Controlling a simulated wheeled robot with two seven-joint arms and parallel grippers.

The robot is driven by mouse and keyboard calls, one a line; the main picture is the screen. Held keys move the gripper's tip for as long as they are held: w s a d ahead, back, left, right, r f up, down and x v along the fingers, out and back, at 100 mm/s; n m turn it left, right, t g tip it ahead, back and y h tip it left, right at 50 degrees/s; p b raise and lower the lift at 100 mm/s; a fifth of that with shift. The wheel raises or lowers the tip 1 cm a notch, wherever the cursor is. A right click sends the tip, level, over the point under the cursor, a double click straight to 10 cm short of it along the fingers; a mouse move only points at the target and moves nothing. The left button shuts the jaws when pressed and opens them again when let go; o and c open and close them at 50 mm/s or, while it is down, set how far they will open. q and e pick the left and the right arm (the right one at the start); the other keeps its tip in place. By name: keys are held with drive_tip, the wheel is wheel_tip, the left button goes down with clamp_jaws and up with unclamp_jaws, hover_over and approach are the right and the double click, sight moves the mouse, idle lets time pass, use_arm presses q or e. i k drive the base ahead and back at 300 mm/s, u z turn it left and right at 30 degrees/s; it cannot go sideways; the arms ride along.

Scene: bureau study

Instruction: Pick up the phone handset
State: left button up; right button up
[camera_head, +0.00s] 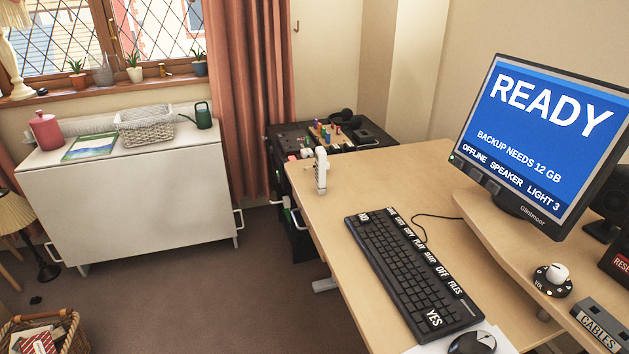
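No thing is clearly recognisable as the phone handset. A slim white upright object (321,170) stands at the far left edge of the wooden desk (378,178); its shape could be a handset, but I cannot tell. A dark curved object (345,117) lies at the back of the black cabinet (290,131) behind the desk; it could be a handset or headphones. Neither of my grippers is in view.
A black keyboard (398,270) and a mouse (472,343) lie on the desk. A monitor (545,140) stands on a raised shelf at the right. A white sideboard (130,195) is at the left. A basket (45,335) sits on the floor. Carpet between is mostly clear.

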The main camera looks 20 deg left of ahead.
sight(320, 155)
drive_tip(key=k, duration=0.3)
drive_tip(key=u, duration=1.85)
drive_tip(key=i, duration=3.1)
drive_tip(key=z, duration=3.45)
